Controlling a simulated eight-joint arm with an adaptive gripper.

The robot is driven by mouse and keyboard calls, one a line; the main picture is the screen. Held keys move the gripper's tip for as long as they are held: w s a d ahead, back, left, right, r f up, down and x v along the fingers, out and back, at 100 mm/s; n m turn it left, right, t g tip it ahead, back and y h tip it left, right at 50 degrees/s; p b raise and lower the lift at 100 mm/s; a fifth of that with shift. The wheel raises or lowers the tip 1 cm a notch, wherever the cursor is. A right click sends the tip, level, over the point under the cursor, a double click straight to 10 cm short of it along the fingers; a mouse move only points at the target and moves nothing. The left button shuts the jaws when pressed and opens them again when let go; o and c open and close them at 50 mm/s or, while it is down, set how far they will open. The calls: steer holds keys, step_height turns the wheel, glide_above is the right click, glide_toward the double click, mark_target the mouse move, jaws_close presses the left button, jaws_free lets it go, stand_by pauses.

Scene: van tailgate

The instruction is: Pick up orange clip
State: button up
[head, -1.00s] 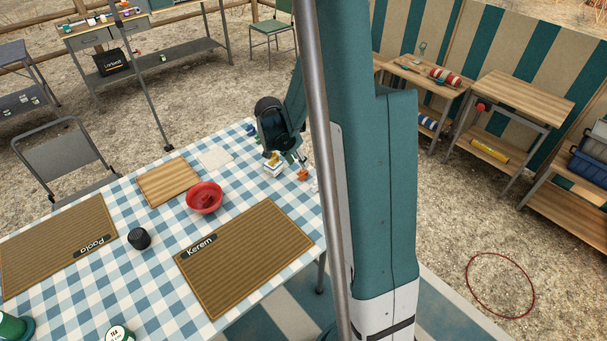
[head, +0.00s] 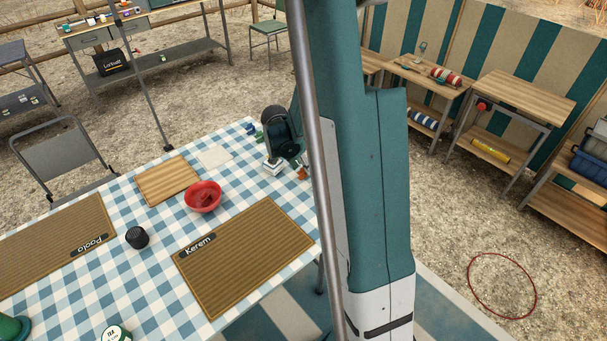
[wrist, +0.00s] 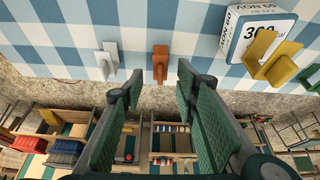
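The orange clip (wrist: 160,62) is at the table's edge, in the middle of the wrist view. In the head view the orange clip (head: 302,173) is partly hidden by my gripper and arm. My gripper (wrist: 158,84) is open. Its two green-padded fingers point toward the orange clip, one on each side of the line to it, with nothing between them. The clip looks just beyond the fingertips; I cannot tell the exact distance. In the head view my gripper's dark end (head: 284,145) is low over the table's far right corner.
A white clip (wrist: 107,60) is left of the orange one in the wrist view. A red bowl (head: 203,197) and a wooden board (head: 168,181) stand farther off on the checked cloth.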

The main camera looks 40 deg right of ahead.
steer(key=shift+x, duration=1)
steer(key=shift+c, duration=0.3)
steer(key=c, duration=0.7)
